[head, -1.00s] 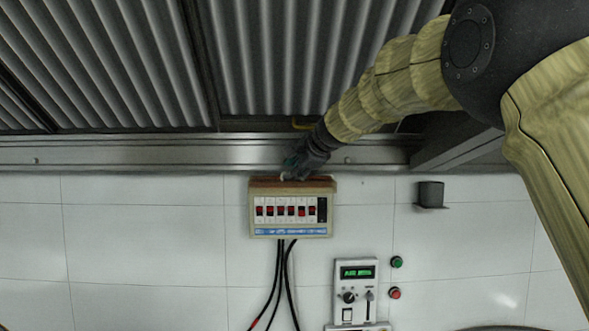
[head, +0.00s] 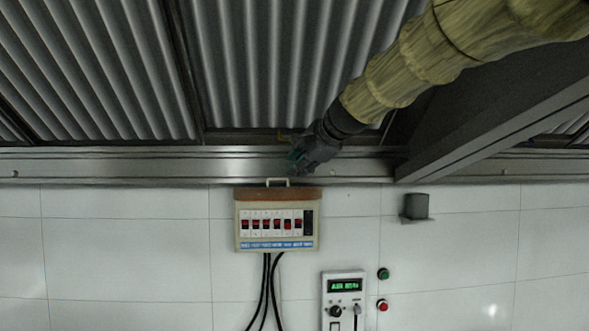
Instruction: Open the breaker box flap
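The breaker box (head: 277,230) is a beige box on the white tiled wall, with a row of red and black switches in plain view. Its brown flap (head: 279,194) is raised along the top edge, with a pale handle (head: 278,181) standing up from it. My gripper (head: 299,162) is above the box, a little right of the handle, and appears apart from it. The gripper is small and dark here, so I cannot tell whether its fingers are open or shut.
A metal ledge (head: 120,168) runs across the wall above the box. A control panel (head: 344,296) sits below right, beside green (head: 383,274) and red (head: 382,305) buttons. A dark grey bracket (head: 416,207) juts out at right. Black cables (head: 265,285) hang below the box.

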